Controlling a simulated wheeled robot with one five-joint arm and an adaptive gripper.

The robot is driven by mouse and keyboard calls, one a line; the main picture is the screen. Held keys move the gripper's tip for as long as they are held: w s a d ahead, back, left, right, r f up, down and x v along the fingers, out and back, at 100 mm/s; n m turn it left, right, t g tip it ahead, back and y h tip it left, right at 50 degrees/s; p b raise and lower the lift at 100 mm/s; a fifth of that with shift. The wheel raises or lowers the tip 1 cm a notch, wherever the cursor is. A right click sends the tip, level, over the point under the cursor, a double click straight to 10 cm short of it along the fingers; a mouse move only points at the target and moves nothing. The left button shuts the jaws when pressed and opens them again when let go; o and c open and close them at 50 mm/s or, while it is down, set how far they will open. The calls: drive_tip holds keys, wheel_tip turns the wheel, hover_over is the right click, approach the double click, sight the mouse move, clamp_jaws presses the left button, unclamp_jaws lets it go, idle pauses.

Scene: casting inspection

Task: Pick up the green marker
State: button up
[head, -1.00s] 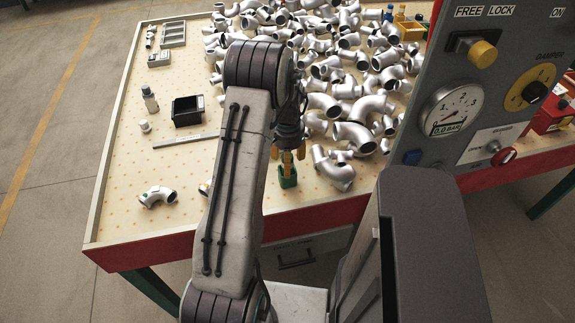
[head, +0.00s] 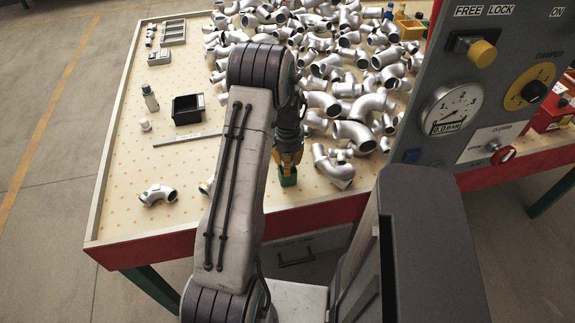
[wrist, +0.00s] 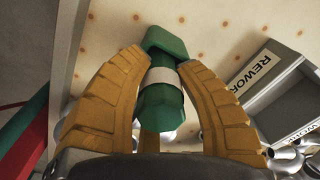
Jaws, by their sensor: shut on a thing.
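The green marker (head: 288,179) is at the front of the table in the head view, right beside my arm. In the wrist view the green marker (wrist: 160,108) shows a white band and a wider green end. My gripper (head: 288,158) is above it, with its yellow fingers pointing down. In the wrist view my gripper (wrist: 160,62) has its fingers closed on the marker from both sides. I cannot tell whether the marker still touches the tabletop.
Silver pipe castings (head: 352,134) crowd the table behind and right, one close to the marker. A black bin (head: 187,118) and a long metal strip (head: 186,139) lie left. A grey control panel (head: 440,140) stands right. A grey tray labelled REWORK (wrist: 264,88) shows in the wrist view.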

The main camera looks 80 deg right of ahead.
clamp_jaws()
drive_tip(key=shift+r, duration=0.1)
wheel_tip(320, 180, up, 10)
drive_tip(key=shift+f+b, duration=0.1)
drive_tip(key=shift+b, duration=0.35)
drive_tip(key=shift+o, duration=0.3)
unclamp_jaws()
clamp_jaws()
